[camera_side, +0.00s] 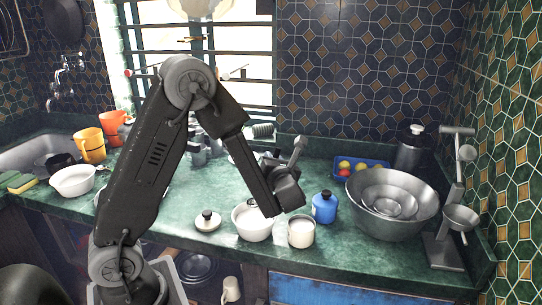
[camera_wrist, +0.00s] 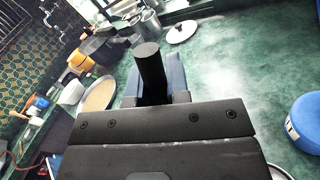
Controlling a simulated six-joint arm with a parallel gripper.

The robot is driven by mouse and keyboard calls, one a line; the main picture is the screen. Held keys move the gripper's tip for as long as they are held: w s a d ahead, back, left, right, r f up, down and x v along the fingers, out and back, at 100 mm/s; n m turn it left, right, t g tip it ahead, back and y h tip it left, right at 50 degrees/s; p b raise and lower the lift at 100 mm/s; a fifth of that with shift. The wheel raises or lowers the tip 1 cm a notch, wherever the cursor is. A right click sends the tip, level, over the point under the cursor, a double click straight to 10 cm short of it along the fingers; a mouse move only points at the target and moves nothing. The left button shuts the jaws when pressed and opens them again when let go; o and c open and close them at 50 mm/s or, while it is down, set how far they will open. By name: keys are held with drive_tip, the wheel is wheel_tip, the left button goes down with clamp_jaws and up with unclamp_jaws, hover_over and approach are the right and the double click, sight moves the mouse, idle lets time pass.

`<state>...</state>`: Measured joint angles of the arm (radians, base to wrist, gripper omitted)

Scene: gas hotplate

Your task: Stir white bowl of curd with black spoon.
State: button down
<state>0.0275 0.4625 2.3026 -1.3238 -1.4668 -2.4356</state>
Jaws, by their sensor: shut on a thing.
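The white bowl of curd (camera_side: 253,224) stands upright near the front edge of the green counter. My gripper (camera_side: 262,198) is low over the bowl, and the dark end of my arm covers part of its rim. In the wrist view my gripper (camera_wrist: 152,92) is shut on a thick black handle (camera_wrist: 149,62), which I take to be the black spoon's. The spoon's lower end is hidden, so I cannot tell how deep it sits in the curd.
A white cup (camera_side: 301,232) stands close to the bowl's right, with a blue jar (camera_side: 324,208) behind it. Large steel bowls (camera_side: 420,212) are further right. The counter behind the lidded dish has some free room.

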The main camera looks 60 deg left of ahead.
wheel_tip(320, 180, down, 8)
drive_tip(key=shift+r, duration=0.25)
idle(0.5)
drive_tip(key=shift+w+d, duration=0.1)
